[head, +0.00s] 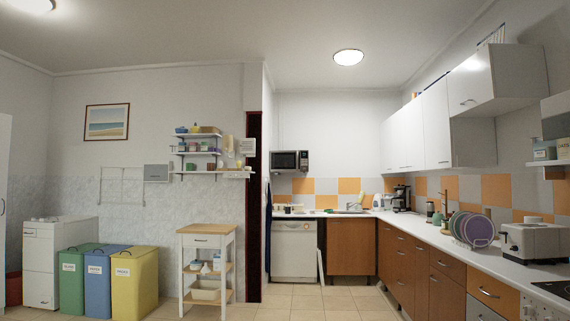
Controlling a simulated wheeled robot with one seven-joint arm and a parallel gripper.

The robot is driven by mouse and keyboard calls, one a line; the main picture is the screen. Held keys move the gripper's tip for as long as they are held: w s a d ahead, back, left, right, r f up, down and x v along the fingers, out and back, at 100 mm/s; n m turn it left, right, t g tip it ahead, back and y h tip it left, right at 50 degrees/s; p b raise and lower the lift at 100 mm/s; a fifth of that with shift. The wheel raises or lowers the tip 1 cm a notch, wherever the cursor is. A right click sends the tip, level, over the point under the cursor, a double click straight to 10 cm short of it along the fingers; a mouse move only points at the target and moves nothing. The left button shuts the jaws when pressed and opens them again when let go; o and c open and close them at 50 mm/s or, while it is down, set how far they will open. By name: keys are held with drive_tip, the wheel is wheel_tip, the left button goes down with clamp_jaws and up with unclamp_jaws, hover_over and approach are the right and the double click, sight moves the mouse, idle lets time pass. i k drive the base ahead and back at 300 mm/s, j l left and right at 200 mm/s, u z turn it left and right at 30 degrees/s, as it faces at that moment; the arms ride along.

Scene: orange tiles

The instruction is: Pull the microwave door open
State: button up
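The microwave (289,161) is small in the head view, a little left of the middle. It is mounted on the far wall above the counter, beside the corner with the dark red column. Its dark front window (285,161) faces me and its control strip is on the right side. The door looks shut; a handle is too small to make out. My gripper is not in this view.
Tiled floor (290,301) is open ahead. A white dishwasher (294,252) stands below the microwave. A wooden-topped trolley (207,262) and coloured bins (134,282) stand left. A long counter (452,243) with a toaster (536,242) and dish rack runs along the right.

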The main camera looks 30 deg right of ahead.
sight(297, 152)
drive_tip(key=i+l+z, duration=0.4)
drive_tip(key=i, duration=0.15)
drive_tip(key=i+l+z, duration=0.35)
drive_tip(key=i, duration=0.55)
drive_tip(key=i+z, duration=0.35)
drive_tip(key=i, duration=2.35)
drive_tip(key=i+u, duration=0.1)
drive_tip(key=i, duration=0.5)
drive_tip(key=i+l+u, duration=0.15)
drive_tip(key=i, duration=0.45)
drive_tip(key=i+l+u, duration=0.1)
drive_tip(key=i, duration=0.5)
